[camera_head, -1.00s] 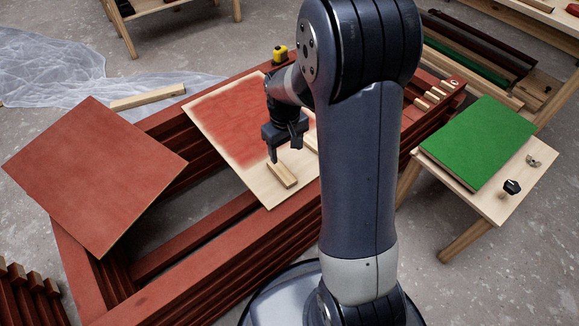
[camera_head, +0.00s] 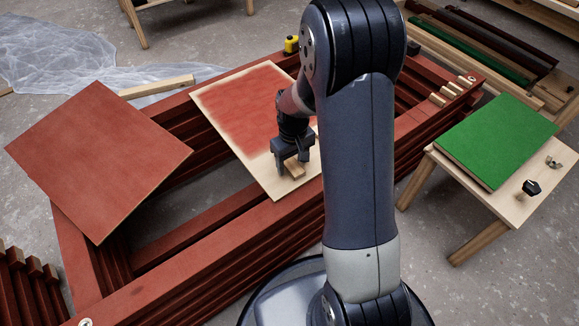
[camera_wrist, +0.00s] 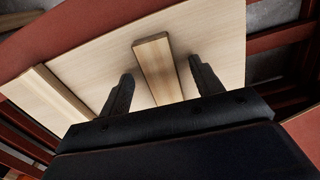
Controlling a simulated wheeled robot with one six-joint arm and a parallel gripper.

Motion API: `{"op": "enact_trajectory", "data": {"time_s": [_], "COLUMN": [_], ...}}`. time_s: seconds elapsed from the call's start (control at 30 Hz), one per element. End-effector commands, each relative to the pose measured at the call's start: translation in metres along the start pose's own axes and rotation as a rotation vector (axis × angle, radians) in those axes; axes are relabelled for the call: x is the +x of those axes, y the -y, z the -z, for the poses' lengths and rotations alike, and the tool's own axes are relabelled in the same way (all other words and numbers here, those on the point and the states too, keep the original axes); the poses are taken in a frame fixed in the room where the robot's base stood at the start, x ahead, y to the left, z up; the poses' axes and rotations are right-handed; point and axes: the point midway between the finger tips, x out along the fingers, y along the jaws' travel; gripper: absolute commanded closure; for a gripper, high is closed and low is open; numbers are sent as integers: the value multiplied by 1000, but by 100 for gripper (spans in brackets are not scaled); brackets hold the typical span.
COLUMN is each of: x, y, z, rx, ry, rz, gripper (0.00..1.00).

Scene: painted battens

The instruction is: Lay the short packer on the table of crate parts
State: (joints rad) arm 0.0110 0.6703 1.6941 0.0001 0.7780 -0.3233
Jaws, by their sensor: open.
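A short pale wooden block, which looks like the short packer (camera_head: 294,171), lies on the bare front part of a board partly painted red (camera_head: 247,98). My gripper (camera_head: 293,163) is just above it, pointing down, open and empty. In the wrist view the packer (camera_wrist: 155,68) lies between my two spread fingers (camera_wrist: 161,70), with gaps on both sides. A second pale strip (camera_wrist: 62,93) is on the left there. A low wooden table (camera_head: 471,205) at the right bears a green panel and small parts; I cannot tell if it is the table of crate parts.
The board rests on a stack of red battens (camera_head: 205,263). A red panel (camera_head: 98,158) lies at its left. A yellow object (camera_head: 291,44) and several small blocks (camera_head: 450,92) sit on the stack. Another bench at upper right holds coloured strips (camera_head: 478,50).

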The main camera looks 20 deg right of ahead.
Motion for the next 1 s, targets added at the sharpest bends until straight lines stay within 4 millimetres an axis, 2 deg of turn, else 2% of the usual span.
{"op": "enact_trajectory", "data": {"time_s": [0.03,0.27,0.87,1.0], "x": [5,4,4,4], "y": [0,0,0,0], "z": [0,0,0,0], "rx": [0,0,1,1], "ry": [0,-1,-1,-1], "rz": [0,0,0,0], "gripper": [38,40,89,90]}}
